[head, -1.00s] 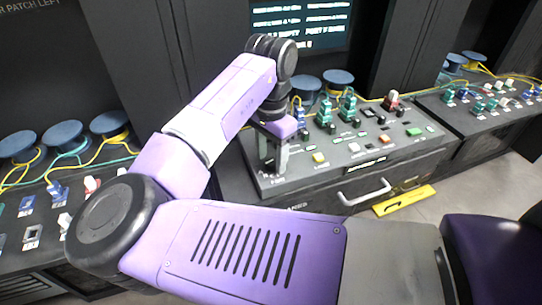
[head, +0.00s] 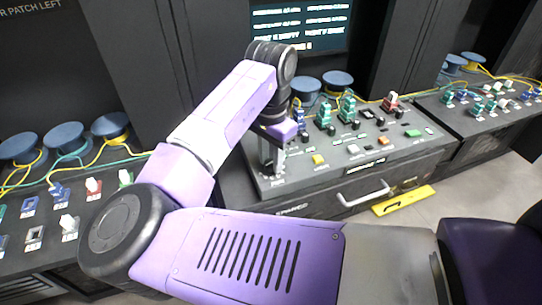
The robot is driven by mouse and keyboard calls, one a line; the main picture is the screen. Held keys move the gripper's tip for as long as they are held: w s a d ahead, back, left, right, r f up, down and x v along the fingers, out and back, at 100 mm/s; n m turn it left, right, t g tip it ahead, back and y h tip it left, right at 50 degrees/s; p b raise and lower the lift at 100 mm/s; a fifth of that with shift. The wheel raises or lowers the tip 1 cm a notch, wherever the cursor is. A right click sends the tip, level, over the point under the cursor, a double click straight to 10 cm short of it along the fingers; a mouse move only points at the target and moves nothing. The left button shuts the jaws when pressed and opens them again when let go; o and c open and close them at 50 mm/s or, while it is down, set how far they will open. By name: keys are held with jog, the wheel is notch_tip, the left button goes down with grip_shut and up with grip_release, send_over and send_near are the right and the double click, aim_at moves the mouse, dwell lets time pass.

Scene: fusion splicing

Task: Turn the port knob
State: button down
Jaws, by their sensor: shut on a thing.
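My gripper (head: 270,163) points down at the left end of the middle console (head: 320,183), close above its top. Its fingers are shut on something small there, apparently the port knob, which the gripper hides. I cannot see the knob's shape or how far it is turned. Several black knobs (head: 331,130) stand farther right on the same console, beside green connectors (head: 347,108). A screen (head: 300,27) with white text hangs behind the console; its text is too small to read fully.
A yellow button (head: 318,159), a white one (head: 352,149) and an orange one (head: 383,138) sit on the console top. A silver handle (head: 363,194) sticks out in front. Side consoles with blue spools (head: 63,137) and yellow cables flank it. A yellow bar (head: 403,200) lies on the floor at right.

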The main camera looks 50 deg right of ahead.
aim_at(271, 162)
jog(key=n+p, duration=0.2)
jog(key=shift+r+n+p, duration=0.2)
jog(key=shift+n+p, duration=0.1)
jog(key=shift+p, duration=0.05)
jog(key=shift+f+n+p, duration=0.1)
jog(key=shift+n+p, duration=0.9)
jog(key=shift+n, duration=0.1)
jog(key=c, duration=1)
grip_release()
jog(key=shift+c, duration=0.2)
jog(key=shift+r, duration=3.85)
